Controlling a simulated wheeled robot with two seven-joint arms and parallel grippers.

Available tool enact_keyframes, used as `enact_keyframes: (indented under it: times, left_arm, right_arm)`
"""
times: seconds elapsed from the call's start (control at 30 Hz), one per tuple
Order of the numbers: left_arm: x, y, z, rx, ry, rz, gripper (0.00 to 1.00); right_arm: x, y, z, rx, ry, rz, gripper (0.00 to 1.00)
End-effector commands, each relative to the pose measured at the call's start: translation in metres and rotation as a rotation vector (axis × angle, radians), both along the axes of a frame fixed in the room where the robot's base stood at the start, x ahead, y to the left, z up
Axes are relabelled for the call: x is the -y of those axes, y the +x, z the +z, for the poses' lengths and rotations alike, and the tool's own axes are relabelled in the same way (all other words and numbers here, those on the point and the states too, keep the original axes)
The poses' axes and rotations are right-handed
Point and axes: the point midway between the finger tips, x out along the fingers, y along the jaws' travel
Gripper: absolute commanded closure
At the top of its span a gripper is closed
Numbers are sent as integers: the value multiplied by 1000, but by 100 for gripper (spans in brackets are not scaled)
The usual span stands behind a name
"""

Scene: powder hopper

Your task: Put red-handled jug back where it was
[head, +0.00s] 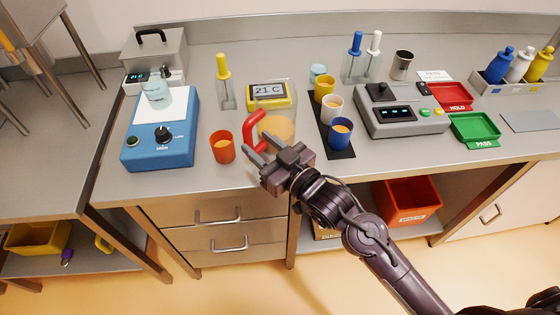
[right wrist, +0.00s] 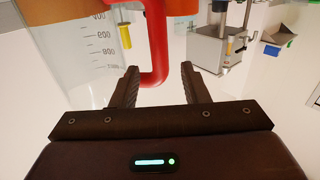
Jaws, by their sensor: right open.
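The red-handled jug (head: 277,128) is clear, with orange contents in its lower part. It looks upright at the front of the bench, in front of the yellow-framed display. Its red handle (head: 252,131) faces left. My right gripper (head: 251,153) is open at the handle, its fingers pointing up-left. In the right wrist view the lower bend of the handle (right wrist: 158,55) lies between the two spread fingers (right wrist: 158,88), without a visible grip. The jug's graduated wall (right wrist: 85,60) shows beside it. Part of the jug's base is hidden behind my gripper. My left gripper is not in view.
An orange cup (head: 222,148) stands just left of the jug. Yellow, white and blue cups (head: 341,132) stand on a black mat to its right. A blue device with a beaker (head: 160,143) is at the left. The yellow-framed display (head: 252,94) is behind the jug.

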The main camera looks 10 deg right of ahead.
Motion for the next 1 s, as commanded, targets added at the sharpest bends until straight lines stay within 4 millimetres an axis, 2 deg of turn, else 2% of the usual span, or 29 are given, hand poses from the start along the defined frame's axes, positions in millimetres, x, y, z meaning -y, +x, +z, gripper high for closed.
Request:
enact_keyframes:
  times: [0.03,0.2,0.4,1.0]
  left_arm:
    - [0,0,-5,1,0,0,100]
    - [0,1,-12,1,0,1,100]
    - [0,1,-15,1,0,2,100]
    - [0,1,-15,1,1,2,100]
  right_arm:
    - [7,-11,-4,-2,-3,2,59]
    - [26,-39,-3,-2,-1,3,59]
    - [40,-55,-1,0,-1,1,59]
    - [42,-58,1,1,1,1,59]
